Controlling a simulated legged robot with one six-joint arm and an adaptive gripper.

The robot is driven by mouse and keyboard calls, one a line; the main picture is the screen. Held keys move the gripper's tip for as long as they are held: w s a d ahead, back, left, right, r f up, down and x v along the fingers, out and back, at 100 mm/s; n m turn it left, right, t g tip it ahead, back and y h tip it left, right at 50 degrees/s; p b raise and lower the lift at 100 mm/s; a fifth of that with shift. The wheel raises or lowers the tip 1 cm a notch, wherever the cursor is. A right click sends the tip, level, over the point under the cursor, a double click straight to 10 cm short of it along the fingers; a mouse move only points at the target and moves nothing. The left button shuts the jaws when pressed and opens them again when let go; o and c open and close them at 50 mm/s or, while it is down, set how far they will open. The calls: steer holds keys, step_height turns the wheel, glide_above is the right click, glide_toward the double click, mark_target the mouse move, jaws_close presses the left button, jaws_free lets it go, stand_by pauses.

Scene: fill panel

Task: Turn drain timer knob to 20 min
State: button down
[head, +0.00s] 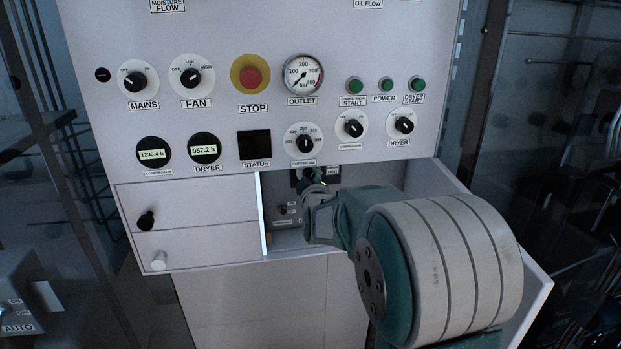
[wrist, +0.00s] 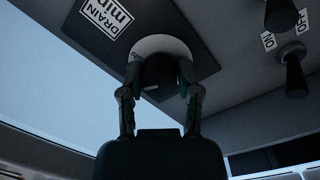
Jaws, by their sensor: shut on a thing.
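The drain timer knob (wrist: 160,72) is dark and round on a white dial plate (wrist: 158,44) in the wrist view. A small number, seemingly 20, shows at the dial's left edge. The knob's pointer cannot be made out. My gripper (wrist: 158,88) is shut on the knob, one finger on each side. A "DRAIN min" label (wrist: 104,18) is beside the dial. In the head view my gripper (head: 312,188) reaches into the open recess below the panel, and my arm hides part of the recess. The knob is mostly covered there.
A dark ON/OFF switch knob (wrist: 290,72) protrudes to the right of the dial in the wrist view. The recess has a side wall (head: 262,215) on its left. Above is the panel (head: 230,30) with knobs, buttons and a gauge (head: 303,73). Closed drawers (head: 195,205) are at left.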

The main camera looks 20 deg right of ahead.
steer(key=shift+f, duration=0.15)
steer(key=m, duration=0.4)
steer(key=shift+a, duration=0.1)
steer(key=shift+f+m+g, duration=0.15)
steer(key=shift+m+g, duration=0.15)
steer(key=shift+m, duration=1.9)
steer(key=shift+c, duration=1.5)
jaws_free()
